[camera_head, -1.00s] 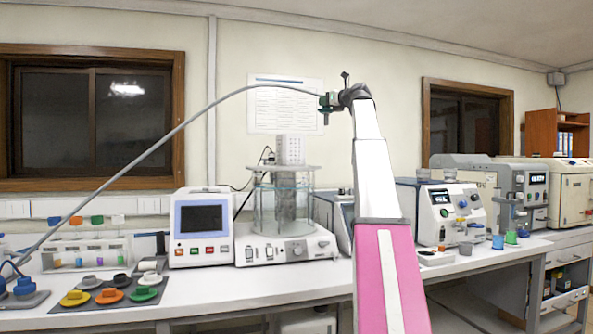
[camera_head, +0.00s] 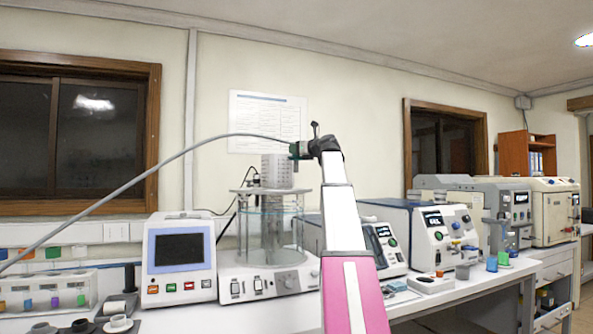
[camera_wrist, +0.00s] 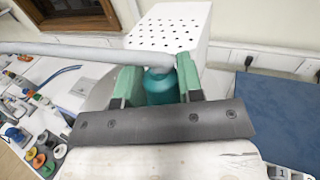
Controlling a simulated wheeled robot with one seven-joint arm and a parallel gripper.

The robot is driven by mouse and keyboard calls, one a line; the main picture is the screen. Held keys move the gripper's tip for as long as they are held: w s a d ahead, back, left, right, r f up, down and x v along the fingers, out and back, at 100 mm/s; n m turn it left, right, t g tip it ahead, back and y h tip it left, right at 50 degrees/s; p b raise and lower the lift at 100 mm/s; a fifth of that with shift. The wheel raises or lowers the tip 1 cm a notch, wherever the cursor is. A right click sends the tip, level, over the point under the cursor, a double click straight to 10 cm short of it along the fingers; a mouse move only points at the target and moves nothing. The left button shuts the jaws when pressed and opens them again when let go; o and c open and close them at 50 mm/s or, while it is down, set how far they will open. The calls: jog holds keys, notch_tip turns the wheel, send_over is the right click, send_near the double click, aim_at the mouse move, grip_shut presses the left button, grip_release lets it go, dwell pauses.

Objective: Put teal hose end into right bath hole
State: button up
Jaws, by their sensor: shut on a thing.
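My gripper (camera_head: 297,150) is shut on the teal hose end (camera_wrist: 159,88), seen between its two green fingers in the wrist view. The grey hose (camera_head: 130,187) runs from it in a long arc to the lower left. The glass bath (camera_head: 268,225) stands on its white base on the bench, with a perforated white block (camera_head: 277,171) above its lid. The block also shows just beyond the fingers in the wrist view (camera_wrist: 165,35). In the head view my gripper is above the right part of the bath lid (camera_head: 270,190). The holes in the lid cannot be made out.
A white device with a screen (camera_head: 180,250) stands left of the bath. White analysers (camera_head: 440,235) stand to the right. A tube rack (camera_head: 45,290) and small coloured caps are at the left of the bench. A blue surface (camera_wrist: 278,120) lies at the right in the wrist view.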

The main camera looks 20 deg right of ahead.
aim_at(297, 167)
jog(key=shift+f, duration=3.75)
jog(key=shift+f, duration=0.6)
jog(key=o, duration=1)
jog(key=shift+c, duration=0.2)
jog(key=shift+r, duration=0.15)
jog(key=shift+r, duration=0.35)
jog(key=v, duration=1.2)
jog(key=shift+s+d+r, duration=0.1)
jog(key=shift+s, duration=0.05)
